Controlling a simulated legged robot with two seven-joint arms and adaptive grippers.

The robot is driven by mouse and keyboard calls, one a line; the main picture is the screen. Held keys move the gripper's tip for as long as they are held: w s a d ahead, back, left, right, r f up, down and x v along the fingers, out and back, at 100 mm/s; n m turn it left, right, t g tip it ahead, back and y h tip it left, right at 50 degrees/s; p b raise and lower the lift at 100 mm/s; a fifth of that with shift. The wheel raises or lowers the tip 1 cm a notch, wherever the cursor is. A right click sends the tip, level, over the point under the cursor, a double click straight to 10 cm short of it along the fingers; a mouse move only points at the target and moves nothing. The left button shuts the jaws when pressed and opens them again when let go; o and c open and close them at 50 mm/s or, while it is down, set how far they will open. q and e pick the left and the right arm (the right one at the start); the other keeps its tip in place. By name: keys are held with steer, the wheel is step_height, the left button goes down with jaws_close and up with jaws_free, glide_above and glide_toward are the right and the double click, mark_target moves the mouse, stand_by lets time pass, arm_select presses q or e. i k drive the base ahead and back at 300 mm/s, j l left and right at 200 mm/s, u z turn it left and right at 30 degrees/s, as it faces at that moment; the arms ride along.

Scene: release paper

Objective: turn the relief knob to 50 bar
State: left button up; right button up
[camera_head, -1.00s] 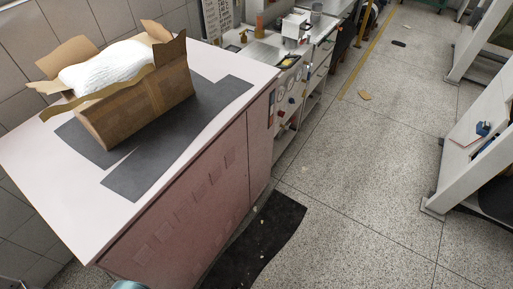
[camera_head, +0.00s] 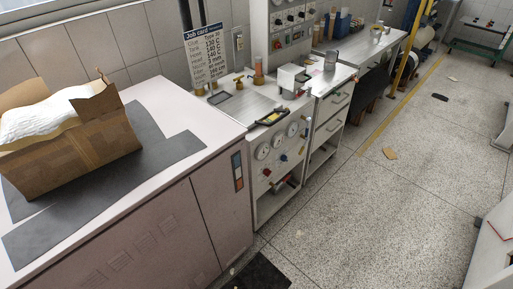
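A bench front panel (camera_head: 263,190) with several round white gauges (camera_head: 263,151) stands beyond the pink-white cabinet. Small knobs show below the gauges, among them a blue one (camera_head: 284,158) and a red one (camera_head: 267,172). Which of these is the relief knob cannot be told, and the gauge readings are too small to read. A job card (camera_head: 206,52) stands upright against the wall behind the bench; its lines of text are only partly legible. Neither of my grippers is in view.
A cabinet (camera_head: 165,95) at the left bears an open cardboard box (camera_head: 105,140) on dark mats (camera_head: 170,150). A drawer unit (camera_head: 330,112) stands right of the panel. The speckled floor (camera_head: 370,210) is mostly clear, with a black mat (camera_head: 262,274) and a scrap (camera_head: 389,153).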

mark_target(267, 172)
steer(key=i+l, duration=0.2)
steer(key=l, duration=0.15)
steer(key=i+l+u, duration=0.1)
steer(key=l, duration=0.2)
steer(key=i+l, duration=0.2)
steer(key=l, duration=0.15)
steer(key=i+l+u, duration=0.1)
steer(key=l, duration=0.25)
steer(key=i+l, duration=0.25)
steer(key=l+u, duration=0.05)
steer(key=l, duration=0.05)
